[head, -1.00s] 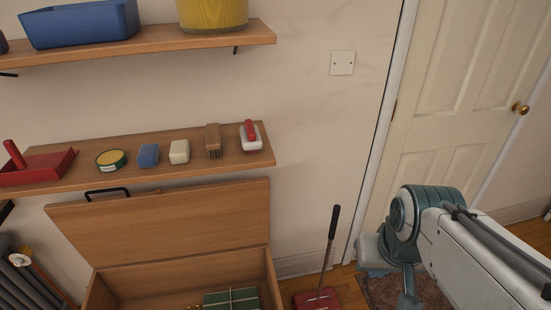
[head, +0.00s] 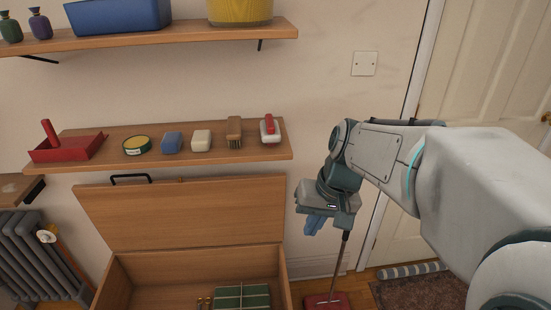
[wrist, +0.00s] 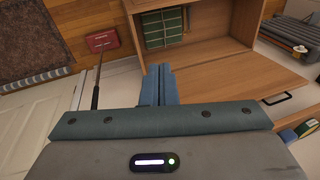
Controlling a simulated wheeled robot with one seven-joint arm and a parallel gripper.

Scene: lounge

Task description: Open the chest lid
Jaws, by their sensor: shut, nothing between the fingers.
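The wooden chest (head: 130,277) stands against the wall below the shelves, and its inside shows. Its lid (head: 185,213) is raised and leans back toward the wall, with a black handle (head: 131,179) on its upper edge. The fingers (wrist: 158,84) are together and empty in the wrist view.
A green box (head: 243,297) lies in the chest. A shelf (head: 262,152) with brushes and soap hangs above the lid. A radiator (head: 35,255) is at left, a door (head: 497,75) at right.

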